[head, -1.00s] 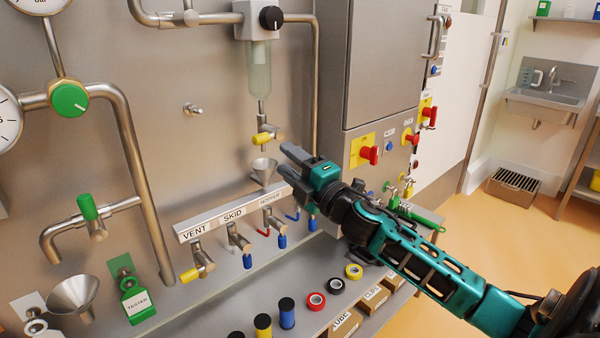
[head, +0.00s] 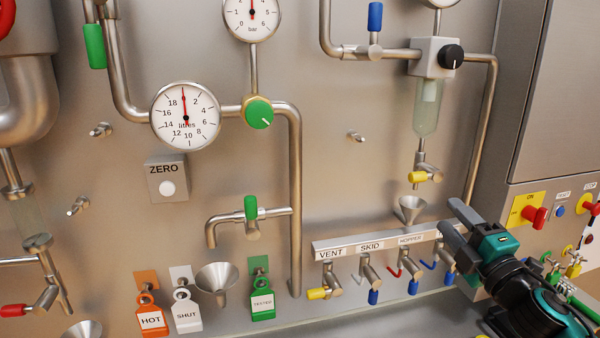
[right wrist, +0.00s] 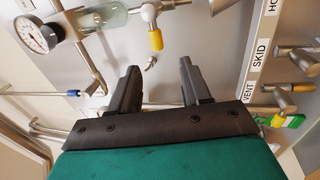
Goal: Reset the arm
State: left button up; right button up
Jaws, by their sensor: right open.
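My right gripper (head: 452,222) comes in from the lower right in the head view. Its teal and black body is in front of the right end of the labelled valve manifold (head: 325,246). In the right wrist view its two dark fingers (right wrist: 160,88) stand apart with nothing between them. The steel panel and a yellow-handled tap (right wrist: 156,40) show beyond the fingers. Part of the manifold's right end is hidden behind the gripper in the head view. My left gripper is not in any view.
A small funnel (head: 409,208) is just left of my right gripper. HOT (head: 151,320), SHUT (head: 187,316) and TESTER (head: 263,304) tags hang at the lower left beside another funnel (head: 217,278). Gauges, pipes and a ZERO button (head: 167,188) protrude from the panel. Red switches (head: 535,217) are at right.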

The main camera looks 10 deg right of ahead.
jog(key=s+a+f+m+g+h+p, duration=0.15)
jog(key=s+a+f+m, duration=0.25)
jog(key=f, duration=0.5)
jog(key=s+a+f+m+g+p, duration=0.1)
jog(key=s+a+f+m+g, duration=0.3)
jog(key=f, duration=0.5)
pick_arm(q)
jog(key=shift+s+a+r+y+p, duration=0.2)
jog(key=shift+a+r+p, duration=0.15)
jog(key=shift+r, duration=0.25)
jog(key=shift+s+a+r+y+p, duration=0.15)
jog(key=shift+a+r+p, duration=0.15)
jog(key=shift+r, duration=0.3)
pick_arm(e)
jog(key=s+a+f+m+g+y, duration=0.2)
jog(key=s+a+f+m+g, duration=0.2)
jog(key=s+a+f+m, duration=0.4)
jog(key=s+a+f, duration=0.2)
jog(key=s+f, duration=0.1)
jog(key=s, duration=0.1)
jog(key=shift+s+a, duration=0.2)
jog(key=shift+a, duration=0.15)
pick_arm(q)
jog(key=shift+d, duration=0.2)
